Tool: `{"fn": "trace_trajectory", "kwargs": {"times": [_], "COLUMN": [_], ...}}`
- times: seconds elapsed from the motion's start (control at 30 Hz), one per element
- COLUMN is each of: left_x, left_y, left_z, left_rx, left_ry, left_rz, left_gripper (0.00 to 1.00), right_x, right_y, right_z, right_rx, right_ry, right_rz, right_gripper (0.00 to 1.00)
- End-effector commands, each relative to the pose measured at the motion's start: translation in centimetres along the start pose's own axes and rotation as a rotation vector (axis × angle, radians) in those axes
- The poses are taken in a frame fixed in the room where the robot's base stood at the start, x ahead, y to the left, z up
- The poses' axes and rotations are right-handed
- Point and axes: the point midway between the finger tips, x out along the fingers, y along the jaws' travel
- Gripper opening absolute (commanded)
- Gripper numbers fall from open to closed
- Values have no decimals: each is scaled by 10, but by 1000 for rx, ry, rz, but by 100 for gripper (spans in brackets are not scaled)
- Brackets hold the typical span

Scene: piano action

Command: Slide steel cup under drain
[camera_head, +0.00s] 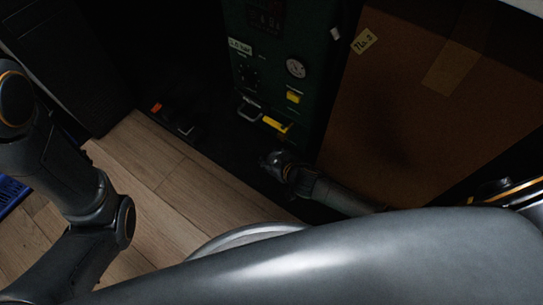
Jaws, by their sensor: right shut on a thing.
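My right gripper (276,161) is low in front of the dark green machine (285,75), right of the picture's middle. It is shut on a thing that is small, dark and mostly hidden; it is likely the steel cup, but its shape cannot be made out. A yellow lever (275,124) on the machine's lower front sits just above the gripper, next to a pale metal fitting (250,110). The drain opening itself cannot be told apart in the shadow. My left arm's links show at the left, but its gripper is not in view.
A brown board (420,110) with tape stands right of the machine. A dark low object with a red part (156,108) lies on the floor left of it. The wooden floor (170,190) is clear. A blue crate (12,192) shows at the left edge.

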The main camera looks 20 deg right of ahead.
Motion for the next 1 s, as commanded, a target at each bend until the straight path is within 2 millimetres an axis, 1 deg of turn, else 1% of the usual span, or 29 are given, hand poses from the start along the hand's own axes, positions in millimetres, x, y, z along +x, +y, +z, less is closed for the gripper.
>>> {"fn": "trace_trajectory", "kwargs": {"times": [0.5, 0.73, 1.0], "left_x": [0, 0, 4], "left_y": [0, 0, -1], "left_z": [0, 1, 3], "left_rx": [0, 0, 0], "left_ry": [-1, -2, -3], "left_rz": [0, -1, -1], "left_gripper": [40, 40, 40], "right_x": [0, 0, 0], "right_y": [0, 1, 10], "right_z": [0, 0, -2], "right_rx": [0, 0, 0], "right_ry": [0, 0, -1], "right_rz": [0, 0, 2], "right_gripper": [16, 16, 16]}}
